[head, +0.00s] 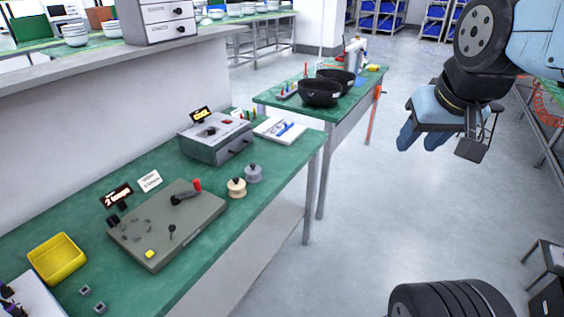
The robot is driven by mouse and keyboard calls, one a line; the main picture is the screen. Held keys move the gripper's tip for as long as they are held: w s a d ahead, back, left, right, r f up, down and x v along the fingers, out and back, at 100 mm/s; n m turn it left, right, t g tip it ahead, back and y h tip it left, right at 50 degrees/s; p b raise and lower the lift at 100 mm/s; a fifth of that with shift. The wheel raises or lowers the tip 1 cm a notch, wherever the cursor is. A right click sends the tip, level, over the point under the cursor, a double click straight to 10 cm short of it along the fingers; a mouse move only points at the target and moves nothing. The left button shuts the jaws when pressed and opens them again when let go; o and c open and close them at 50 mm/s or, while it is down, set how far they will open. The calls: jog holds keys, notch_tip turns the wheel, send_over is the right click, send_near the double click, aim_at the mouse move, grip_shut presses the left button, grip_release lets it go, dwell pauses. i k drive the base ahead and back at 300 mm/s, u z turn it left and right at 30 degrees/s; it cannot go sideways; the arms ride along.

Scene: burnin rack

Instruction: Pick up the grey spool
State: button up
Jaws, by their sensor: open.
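The grey spool (253,173) stands upright on the green bench top (265,209), close to its right edge, with a dark knob on top. A beige spool (236,188) of similar shape stands just in front and to the left of it, almost touching in the picture. My gripper (423,139) hangs at the upper right, over the floor, well to the right of the bench and apart from both spools. Its two blue fingers point down and are open and empty.
A grey panel with a red-handled lever (187,194) lies left of the spools. A grey box with a display (215,138) and a white tray (281,130) stand behind them. A yellow bin (57,259) is at front left. Open floor lies between my gripper and the bench.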

aim_at(253, 172)
jog(key=u, duration=2.2)
jog(key=i, duration=0.1)
jog(key=z, duration=3.35)
jog(key=k, duration=1.35)
jog(key=u, duration=1.25)
jog(key=i, duration=1)
jog(key=u, duration=0.05)
